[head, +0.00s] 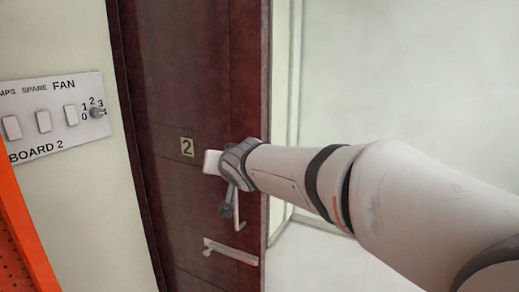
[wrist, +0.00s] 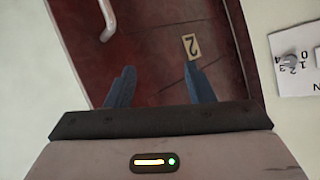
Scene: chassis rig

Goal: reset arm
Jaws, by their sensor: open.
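My arm reaches in from the right in the head view, its wrist (head: 238,165) in front of a dark red door (head: 190,80). My gripper (wrist: 159,68) shows in the wrist view with its two blue-grey fingers apart and nothing between them. The door's surface lies beyond the fingers.
The door carries a "2" plate (head: 187,147) and a pale horizontal bar (head: 230,251). A pale curved handle (wrist: 107,14) shows in the wrist view. A switch panel (head: 55,118) with a FAN knob (head: 97,112) is left. An orange edge (head: 22,235) stands lower left.

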